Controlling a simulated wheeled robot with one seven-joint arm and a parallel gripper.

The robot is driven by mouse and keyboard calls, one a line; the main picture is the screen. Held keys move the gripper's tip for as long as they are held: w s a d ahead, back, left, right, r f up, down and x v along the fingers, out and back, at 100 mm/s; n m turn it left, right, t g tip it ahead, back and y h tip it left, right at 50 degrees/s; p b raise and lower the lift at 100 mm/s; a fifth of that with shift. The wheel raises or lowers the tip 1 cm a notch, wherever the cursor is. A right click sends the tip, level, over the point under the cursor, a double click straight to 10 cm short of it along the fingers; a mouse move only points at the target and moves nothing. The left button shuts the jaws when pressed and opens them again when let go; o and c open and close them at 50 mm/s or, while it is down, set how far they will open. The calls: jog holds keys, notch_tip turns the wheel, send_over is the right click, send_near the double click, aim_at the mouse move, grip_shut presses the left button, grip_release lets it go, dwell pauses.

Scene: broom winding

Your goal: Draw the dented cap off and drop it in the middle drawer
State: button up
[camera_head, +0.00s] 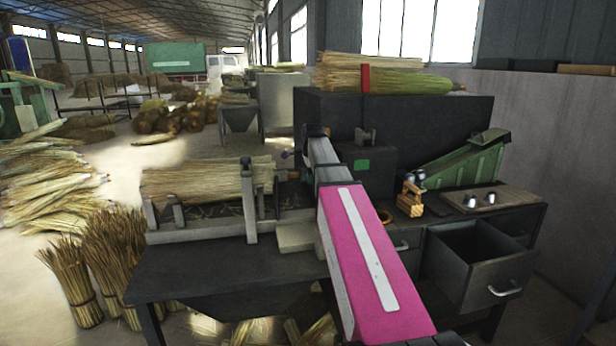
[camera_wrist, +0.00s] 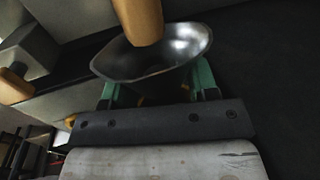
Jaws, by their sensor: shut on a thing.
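In the wrist view a bare metal cap (camera_wrist: 188,48), flared with an uneven rim, sits between the green fingers of my gripper (camera_wrist: 158,88). My gripper is shut on it. A tan wooden handle (camera_wrist: 138,16) ends in front of the cap's open mouth; I cannot tell whether it touches the cap inside. In the head view my pink arm reaches to the winding machine and hides the gripper and cap. A drawer (camera_head: 470,277) of the bench is pulled out at the right, open at the top, and looks empty.
A broom-straw bundle (camera_head: 205,183) lies in the machine at the left. A board (camera_head: 510,199) with small metal caps lies on the bench above the drawers. A wooden block (camera_head: 410,203) and a green sloping chute (camera_head: 465,166) stand nearby. A dark housing (camera_head: 440,118) rises behind.

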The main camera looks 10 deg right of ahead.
jog(key=shift+d, duration=0.15)
jog(key=s+r, duration=0.5)
jog(key=r, duration=0.5)
dwell(1.1)
